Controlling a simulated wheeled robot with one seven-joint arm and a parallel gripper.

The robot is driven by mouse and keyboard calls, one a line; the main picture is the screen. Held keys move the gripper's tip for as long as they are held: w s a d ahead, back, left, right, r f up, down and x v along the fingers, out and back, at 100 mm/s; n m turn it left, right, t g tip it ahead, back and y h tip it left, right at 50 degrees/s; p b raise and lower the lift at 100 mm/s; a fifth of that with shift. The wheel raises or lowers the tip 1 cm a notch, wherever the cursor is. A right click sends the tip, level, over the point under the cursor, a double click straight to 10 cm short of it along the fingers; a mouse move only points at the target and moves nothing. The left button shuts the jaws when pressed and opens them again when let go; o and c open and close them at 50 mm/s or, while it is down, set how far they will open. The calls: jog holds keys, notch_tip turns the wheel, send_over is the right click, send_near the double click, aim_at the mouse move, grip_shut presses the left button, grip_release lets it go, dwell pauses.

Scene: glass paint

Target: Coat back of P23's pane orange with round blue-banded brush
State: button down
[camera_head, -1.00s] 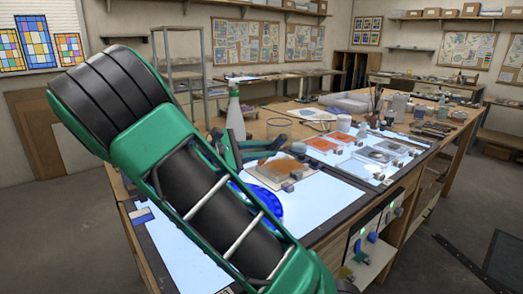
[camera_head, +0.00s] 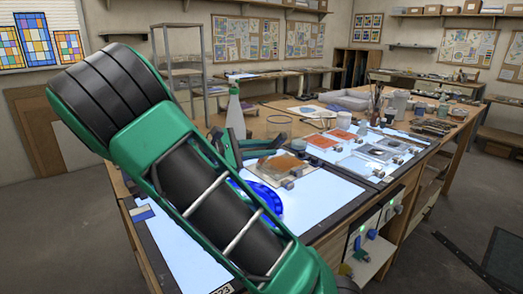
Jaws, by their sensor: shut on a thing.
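My gripper (camera_head: 262,149) is small and partly hidden behind my own green and black arm. It is low over the near light table, at a clear pane (camera_head: 312,178) with an orange patch (camera_head: 284,163) on its upper face. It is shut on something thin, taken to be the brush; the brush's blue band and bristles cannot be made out. The pane lies flat, with small grey blocks along its near edge. The patch covers only part of the face that shows; my arm hides the left side. A partly cut-off label (camera_head: 222,289), apparently P23, shows at the bottom edge.
The lit table top (camera_head: 325,197) is bare right of the pane. Beyond it lie orange-coated panes (camera_head: 320,141) and clear panes with grey blocks. A spray bottle (camera_head: 235,112), a glass jar (camera_head: 279,127) and a pot of brushes (camera_head: 375,113) stand on the bench.

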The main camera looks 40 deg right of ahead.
jog(key=shift+d, duration=0.1)
jog(key=shift+w+d+r+x, duration=0.1)
jog(key=shift+w+r+x, duration=0.2)
jog(key=shift+x, duration=1.65)
jog(key=shift+w+d+r+x, duration=0.2)
jog(key=shift+w+x, duration=0.2)
jog(key=shift+x, duration=1.6)
jog(key=shift+w+d+r+x, duration=0.1)
jog(key=shift+w+r+x, duration=0.2)
jog(key=shift+x, duration=1.65)
jog(key=shift+r, duration=0.1)
jog(key=shift+r, duration=2.4)
